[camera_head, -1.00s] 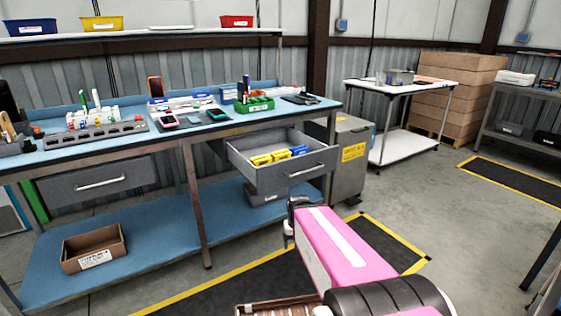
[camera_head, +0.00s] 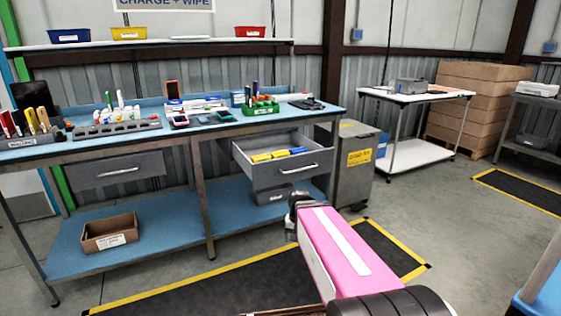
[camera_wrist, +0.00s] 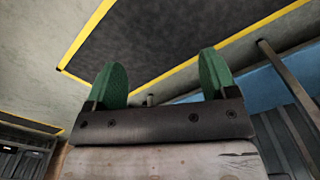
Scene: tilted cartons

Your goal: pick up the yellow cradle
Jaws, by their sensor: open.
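Small yellow pieces (camera_head: 270,156) lie in the open grey drawer (camera_head: 290,175) under the blue-topped bench, beside a blue piece (camera_head: 298,150). They are too small to tell whether one is the yellow cradle. My pink arm reaches toward the bench in the head view, with its dark end low in front of the drawer. My gripper (camera_wrist: 161,78) shows in the wrist view with two green fingers wide apart and nothing between them. No yellow piece shows in the wrist view.
The blue bench top (camera_head: 225,130) carries phones, a green rack (camera_head: 262,108) and grey holders. A yellow bin (camera_head: 129,34) stands on the upper shelf. A cardboard box (camera_head: 109,232) sits on the lower shelf. A grey cabinet (camera_head: 350,180) stands right of the drawer. Floor in front is clear.

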